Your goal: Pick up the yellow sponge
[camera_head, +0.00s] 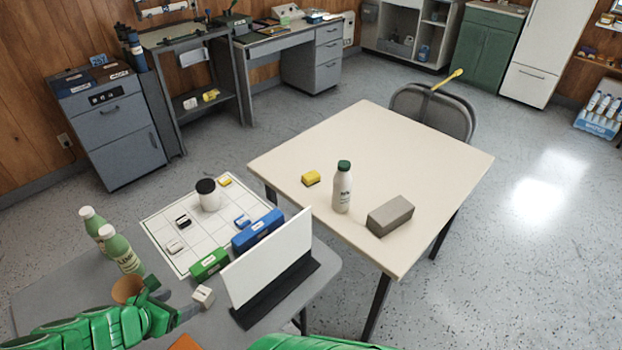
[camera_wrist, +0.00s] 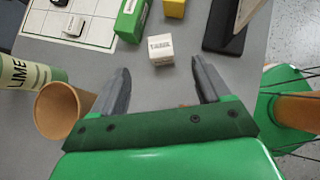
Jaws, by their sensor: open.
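A small yellow block (camera_head: 311,178), which looks like a sponge, lies on the cream table (camera_head: 400,150), left of a white bottle with a green cap (camera_head: 342,188). A smaller yellow piece (camera_head: 225,181) lies on the white grid board (camera_head: 160,222). In the wrist view part of a yellow thing (camera_wrist: 174,8) shows at the top edge, beside the green box (camera_wrist: 132,18); I cannot tell which of these is the sponge. My gripper (camera_wrist: 160,68) is open and empty over the grey desk (camera_wrist: 80,60), a white lettered cube (camera_wrist: 160,49) just ahead of its fingers.
A white panel on a black base (camera_head: 272,262) stands upright on the desk. A brown cup (camera_wrist: 62,108) and green bottles (camera_head: 120,250) are left of my gripper. A grey-brown block (camera_head: 390,215) lies on the cream table.

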